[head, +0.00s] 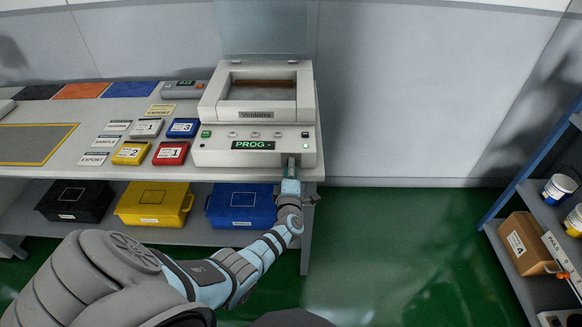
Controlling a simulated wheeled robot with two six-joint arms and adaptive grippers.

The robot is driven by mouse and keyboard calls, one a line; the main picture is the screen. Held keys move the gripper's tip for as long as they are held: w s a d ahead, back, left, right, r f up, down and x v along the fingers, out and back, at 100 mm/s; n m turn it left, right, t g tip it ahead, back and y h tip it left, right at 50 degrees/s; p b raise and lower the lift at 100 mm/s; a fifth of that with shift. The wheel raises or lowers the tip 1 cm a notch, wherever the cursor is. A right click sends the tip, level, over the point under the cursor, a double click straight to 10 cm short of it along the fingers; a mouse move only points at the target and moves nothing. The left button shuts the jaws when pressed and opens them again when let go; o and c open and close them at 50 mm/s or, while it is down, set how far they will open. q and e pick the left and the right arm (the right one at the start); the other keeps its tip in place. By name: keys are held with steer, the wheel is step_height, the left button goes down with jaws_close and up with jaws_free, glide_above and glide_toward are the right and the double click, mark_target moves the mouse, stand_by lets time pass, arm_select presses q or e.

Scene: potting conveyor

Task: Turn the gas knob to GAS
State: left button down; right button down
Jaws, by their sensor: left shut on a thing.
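The white machine (256,112) stands at the right end of the bench, with a lit green display (252,145) reading PROG. My left gripper (291,164) is at the lower right of its front panel, below and right of the display. It is shut on what I take to be the gas knob. The knob itself is hidden by the fingers, so its setting and any GAS mark cannot be read. My right gripper is not in view.
Red (171,153), yellow (131,153) and blue (183,128) numbered blocks lie left of the machine. Black, yellow (155,204) and blue (237,205) bins stand on the shelf below. A shelf with a cardboard box (525,244) is at right; green floor lies clear between.

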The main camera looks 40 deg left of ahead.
arm_select(q)
steer(key=shift+m, duration=0.6)
steer(key=shift+f, duration=0.1)
steer(key=c, duration=1.4)
jaws_free()
steer(key=v, duration=0.8)
